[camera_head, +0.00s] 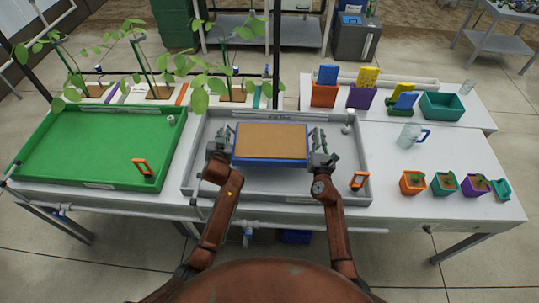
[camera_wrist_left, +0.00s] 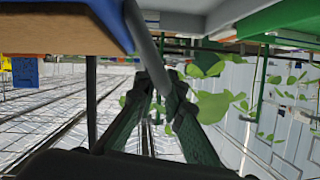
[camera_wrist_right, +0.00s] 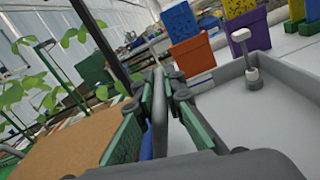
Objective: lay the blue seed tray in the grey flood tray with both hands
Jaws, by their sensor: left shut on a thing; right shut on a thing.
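The blue seed tray (camera_head: 270,161), filled with a flat brown surface, is over the middle of the grey flood tray (camera_head: 290,196). It looks roughly level, with a shadow on the grey floor in front of it; the exact gap beneath cannot be told. My left gripper (camera_head: 226,138) is shut on its left end, on a grey bar-like handle in the left wrist view (camera_wrist_left: 160,85). My right gripper (camera_head: 316,143) is shut on its right end; a grey handle also sits between the fingers in the right wrist view (camera_wrist_right: 160,95). The fingers hide parts of both handles.
A green tray (camera_head: 95,145) stands left of the grey one. A white post (camera_head: 346,126) stands inside the right wall. Tall plants (camera_head: 235,75) line the back. A clear jug (camera_head: 411,136) and small pots (camera_head: 412,183) are on the right.

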